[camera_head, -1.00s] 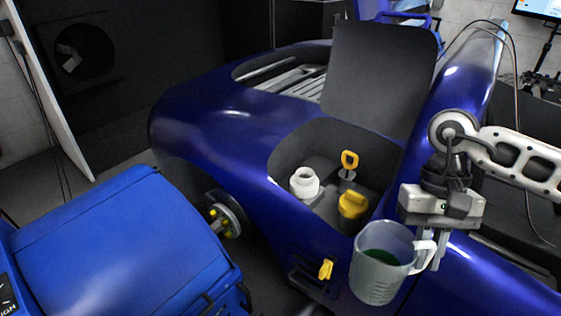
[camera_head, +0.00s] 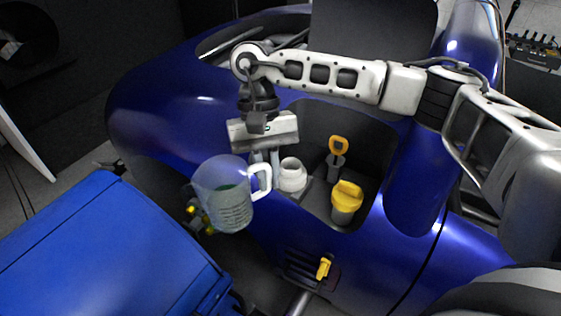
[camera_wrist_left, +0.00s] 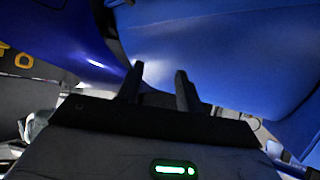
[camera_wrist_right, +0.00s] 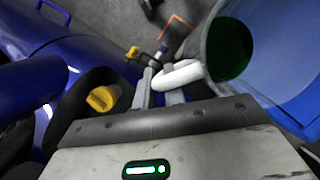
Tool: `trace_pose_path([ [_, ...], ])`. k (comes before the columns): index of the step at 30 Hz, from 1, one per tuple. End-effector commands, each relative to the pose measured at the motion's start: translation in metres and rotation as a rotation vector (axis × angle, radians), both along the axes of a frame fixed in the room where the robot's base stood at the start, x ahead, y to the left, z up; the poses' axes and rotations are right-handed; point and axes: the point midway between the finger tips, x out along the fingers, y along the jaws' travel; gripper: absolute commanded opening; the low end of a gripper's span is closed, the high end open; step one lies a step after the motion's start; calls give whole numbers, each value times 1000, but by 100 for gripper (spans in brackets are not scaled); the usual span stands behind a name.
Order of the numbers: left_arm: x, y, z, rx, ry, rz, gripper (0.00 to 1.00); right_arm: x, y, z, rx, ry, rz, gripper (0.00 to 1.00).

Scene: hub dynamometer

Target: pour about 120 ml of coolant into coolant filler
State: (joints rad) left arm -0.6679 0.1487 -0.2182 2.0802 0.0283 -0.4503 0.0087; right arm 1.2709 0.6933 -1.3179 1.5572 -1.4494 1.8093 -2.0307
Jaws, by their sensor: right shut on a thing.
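A clear measuring jug (camera_head: 222,205) with green coolant inside hangs upright by its white handle from my right gripper (camera_head: 266,170). The gripper is shut on the handle. In the right wrist view the jug (camera_wrist_right: 212,50) shows from above, with dark green liquid in it. The white open filler neck (camera_head: 291,174) is in the bay, just right of the jug's handle and partly behind my gripper. The jug is left of the neck, apart from it, over the car's side. In the left wrist view my left gripper (camera_wrist_left: 160,85) has its fingers apart with nothing between them.
A yellow latch (camera_head: 323,267) is on the car side. A blue cabinet (camera_head: 110,250) stands at lower left. The raised dark lid (camera_head: 385,35) is behind the bay.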

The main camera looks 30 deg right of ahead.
Motion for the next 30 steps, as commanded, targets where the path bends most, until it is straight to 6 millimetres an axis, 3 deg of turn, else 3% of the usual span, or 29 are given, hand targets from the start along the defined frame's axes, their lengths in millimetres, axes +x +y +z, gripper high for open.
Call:
trace_pose_path([
  [12,-1,1,3,5,3,0,36,84,27,5,7,4,-801,0],
  [30,-2,3,3,13,12,1,36,158,46,11,10,2,-1768,0],
])
